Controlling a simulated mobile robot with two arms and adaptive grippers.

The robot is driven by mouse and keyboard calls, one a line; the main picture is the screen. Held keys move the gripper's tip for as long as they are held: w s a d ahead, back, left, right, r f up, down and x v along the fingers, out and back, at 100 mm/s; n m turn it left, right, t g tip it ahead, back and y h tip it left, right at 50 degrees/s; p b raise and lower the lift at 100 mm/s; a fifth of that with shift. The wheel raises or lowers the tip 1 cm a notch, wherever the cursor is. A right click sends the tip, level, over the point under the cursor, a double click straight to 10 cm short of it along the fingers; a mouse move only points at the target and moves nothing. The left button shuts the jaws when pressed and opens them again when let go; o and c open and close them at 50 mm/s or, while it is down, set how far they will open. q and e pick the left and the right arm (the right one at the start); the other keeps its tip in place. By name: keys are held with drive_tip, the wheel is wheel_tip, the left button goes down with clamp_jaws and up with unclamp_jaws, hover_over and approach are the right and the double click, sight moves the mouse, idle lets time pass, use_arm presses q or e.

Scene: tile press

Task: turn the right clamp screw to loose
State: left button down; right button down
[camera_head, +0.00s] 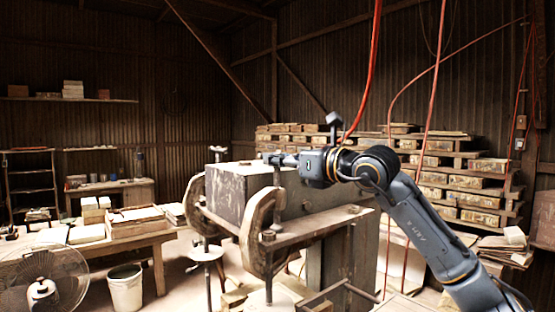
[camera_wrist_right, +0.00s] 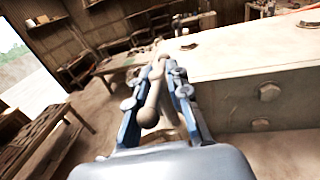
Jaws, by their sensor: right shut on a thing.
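The press (camera_head: 320,200) stands in the middle of the head view, a grey block on a metal frame with two curved clamps at its front. The right clamp (camera_head: 262,222) is the nearer one, and its screw (camera_head: 277,178) rises to my right gripper (camera_head: 275,158). In the right wrist view my right gripper (camera_wrist_right: 158,92) is shut on the screw's handle (camera_wrist_right: 150,112), a worn bar with a rounded end between the two fingers. The gripper hides part of the screw's top in the head view. The left clamp (camera_head: 192,205) stands apart to the left. My left gripper is not in view.
Stacked wooden pallets (camera_head: 450,175) line the back right. A work table (camera_head: 150,240) with tiles, a white bucket (camera_head: 125,290) and a fan (camera_head: 45,283) are at the left. Red hoses (camera_head: 364,85) hang near my right arm.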

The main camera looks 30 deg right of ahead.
drive_tip(key=shift+f+y, duration=0.1)
drive_tip(key=shift+y, duration=0.3)
drive_tip(key=c, duration=1.3)
unclamp_jaws()
drive_tip(key=shift+w, duration=0.1)
drive_tip(key=shift+v, duration=6)
